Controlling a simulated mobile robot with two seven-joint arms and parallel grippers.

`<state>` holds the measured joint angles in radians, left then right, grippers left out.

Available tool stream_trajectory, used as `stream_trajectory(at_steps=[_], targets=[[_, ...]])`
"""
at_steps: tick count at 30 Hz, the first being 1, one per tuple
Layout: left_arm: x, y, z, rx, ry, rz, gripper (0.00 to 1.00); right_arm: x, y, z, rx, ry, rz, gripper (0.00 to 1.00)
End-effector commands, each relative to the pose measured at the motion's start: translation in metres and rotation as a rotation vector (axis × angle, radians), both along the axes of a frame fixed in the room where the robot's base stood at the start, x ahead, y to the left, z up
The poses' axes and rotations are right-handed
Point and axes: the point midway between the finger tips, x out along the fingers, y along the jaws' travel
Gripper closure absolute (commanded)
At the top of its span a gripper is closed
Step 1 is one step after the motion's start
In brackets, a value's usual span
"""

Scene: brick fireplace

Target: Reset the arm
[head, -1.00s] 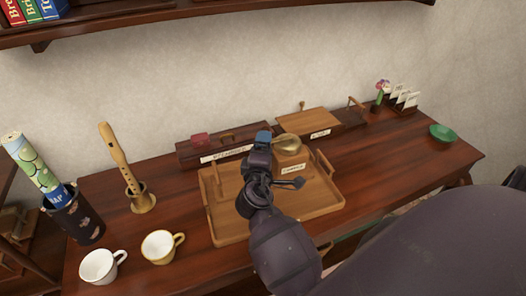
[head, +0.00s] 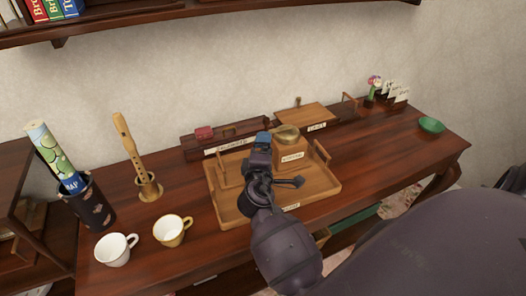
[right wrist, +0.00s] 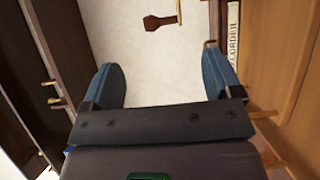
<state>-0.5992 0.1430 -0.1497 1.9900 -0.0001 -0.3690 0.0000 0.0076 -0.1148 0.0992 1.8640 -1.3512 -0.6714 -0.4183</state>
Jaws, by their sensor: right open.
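My right gripper (head: 262,142) is over the wooden tray (head: 228,212) on the desk, its arm coming in from the lower right. In the right wrist view its two blue fingers (right wrist: 164,85) are spread wide with nothing between them. A wooden box with a label (head: 291,157) stands on the tray just right of the gripper, with a brass-coloured object (head: 286,133) on top. The arm hides part of the tray. My left gripper does not show.
A white cup (head: 115,249), a yellow-handled cup (head: 172,231), a recorder on a stand (head: 128,142) and a map holder (head: 92,205) stand left on the desk. A green bowl (head: 431,125) is at right. A shelf (head: 200,20) hangs above.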

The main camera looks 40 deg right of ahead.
Motion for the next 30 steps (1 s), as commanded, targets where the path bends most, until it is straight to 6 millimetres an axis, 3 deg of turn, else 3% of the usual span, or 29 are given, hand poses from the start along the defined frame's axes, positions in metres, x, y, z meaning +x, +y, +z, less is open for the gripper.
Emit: stream_trajectory(at_steps=[18, 23, 30], targets=[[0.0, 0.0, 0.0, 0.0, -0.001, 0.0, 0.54, -0.007, -0.004, -0.003, 0.032, -0.005, -0.011, 0.15], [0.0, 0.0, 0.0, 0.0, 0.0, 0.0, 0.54, -0.041, -0.016, -0.019, 0.216, -0.025, -0.068, 0.15], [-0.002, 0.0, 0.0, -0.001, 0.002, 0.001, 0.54, -0.12, -0.017, -0.058, 0.657, -0.009, -0.189, 0.15]])
